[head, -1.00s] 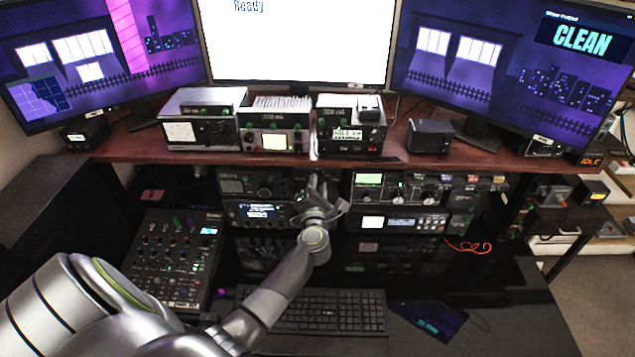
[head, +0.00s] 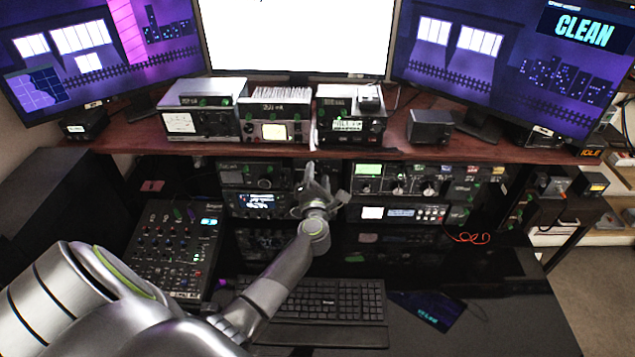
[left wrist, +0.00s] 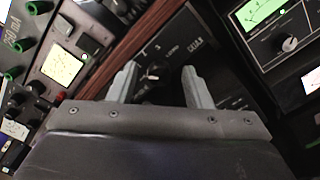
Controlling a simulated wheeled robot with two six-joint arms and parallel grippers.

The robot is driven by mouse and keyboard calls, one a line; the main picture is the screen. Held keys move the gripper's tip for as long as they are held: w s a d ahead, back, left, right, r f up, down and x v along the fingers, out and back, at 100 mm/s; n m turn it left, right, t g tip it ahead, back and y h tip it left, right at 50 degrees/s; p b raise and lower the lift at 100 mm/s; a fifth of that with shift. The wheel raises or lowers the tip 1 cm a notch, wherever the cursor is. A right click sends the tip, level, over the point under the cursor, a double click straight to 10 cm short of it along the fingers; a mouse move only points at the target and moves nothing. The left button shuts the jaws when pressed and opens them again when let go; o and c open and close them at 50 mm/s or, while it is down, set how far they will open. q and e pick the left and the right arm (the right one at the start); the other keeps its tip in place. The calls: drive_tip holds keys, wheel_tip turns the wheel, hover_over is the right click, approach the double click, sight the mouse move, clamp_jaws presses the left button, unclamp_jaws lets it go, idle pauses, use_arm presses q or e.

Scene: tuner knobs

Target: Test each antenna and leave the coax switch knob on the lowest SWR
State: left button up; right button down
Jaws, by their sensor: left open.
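My left gripper (head: 314,177) is at the middle of the equipment rack, in front of a dark panel that it largely hides in the head view. In the left wrist view my left gripper (left wrist: 160,82) is open, with one finger on each side of a small black knob (left wrist: 153,72). The knob has a light pointer mark and sits on a dark panel (left wrist: 180,55) with white numbers and lettering, too small to read surely. Both fingers look apart from the knob. A green-lit meter (left wrist: 262,12) is at the upper right there. My right gripper is not in view.
Radios and meter boxes (head: 266,125) stand on the wooden shelf (head: 300,152) above. A mixer (head: 175,250) and a keyboard (head: 320,300) lie below. The right monitor (head: 510,60) reads CLEAN.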

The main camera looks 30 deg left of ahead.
use_arm(q)
drive_tip(key=v, duration=1.7)
drive_tip(key=shift+s+p, duration=0.2)
drive_tip(key=shift+p, duration=0.2)
clamp_jaws()
idle(0.8)
